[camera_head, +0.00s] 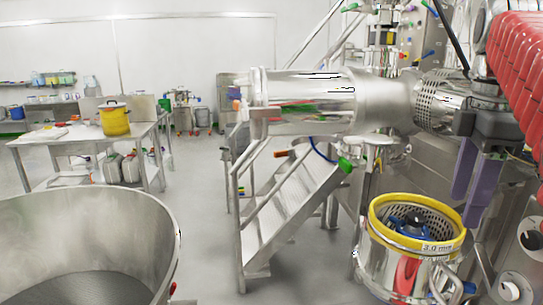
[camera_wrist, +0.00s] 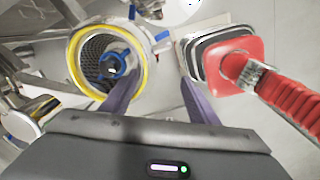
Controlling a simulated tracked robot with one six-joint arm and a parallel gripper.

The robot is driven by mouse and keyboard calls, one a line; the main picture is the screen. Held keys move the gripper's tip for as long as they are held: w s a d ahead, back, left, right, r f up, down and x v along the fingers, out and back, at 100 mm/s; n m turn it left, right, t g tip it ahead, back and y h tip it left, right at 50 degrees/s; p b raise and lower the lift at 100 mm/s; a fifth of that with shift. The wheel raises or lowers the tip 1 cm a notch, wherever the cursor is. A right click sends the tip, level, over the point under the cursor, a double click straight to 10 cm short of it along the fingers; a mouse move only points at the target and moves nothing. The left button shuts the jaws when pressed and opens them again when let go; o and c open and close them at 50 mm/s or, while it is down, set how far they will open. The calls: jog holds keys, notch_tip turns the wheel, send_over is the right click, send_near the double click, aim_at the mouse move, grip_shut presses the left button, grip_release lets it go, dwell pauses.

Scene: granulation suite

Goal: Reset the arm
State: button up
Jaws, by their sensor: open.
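My gripper (camera_head: 476,186) is at the right of the head view, with two purple fingers pointing down and set apart. In the wrist view my gripper (camera_wrist: 160,98) shows the same fingers spread, with nothing held between them. A steel sieve mill with a yellow ring (camera_head: 417,222) stands below and to the left of the fingers. The mill has a perforated basket, a blue hub inside and a "3.0 mm" label. It also shows in the wrist view, where its yellow ring (camera_wrist: 143,72) lies at the upper left, near the left finger.
Steel stairs with rails (camera_head: 292,205) stand in the middle. A large steel bowl (camera_head: 90,235) fills the lower left. A yellow pot (camera_head: 115,119) sits on a steel table (camera_head: 62,138). A red hose (camera_wrist: 285,97) runs at the right. Open floor lies between table and stairs.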

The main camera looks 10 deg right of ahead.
jog(key=s+a+f+m+t, duration=0.2)
jog(key=a+f+m, duration=0.4)
jog(key=a+f, duration=0.4)
jog(key=s+a+f+m+t, duration=0.3)
jog(key=a+f+m, duration=0.3)
jog(key=a+f, duration=0.4)
notch_tip(320, 180, down, 6)
jog(key=shift+a+m, duration=0.4)
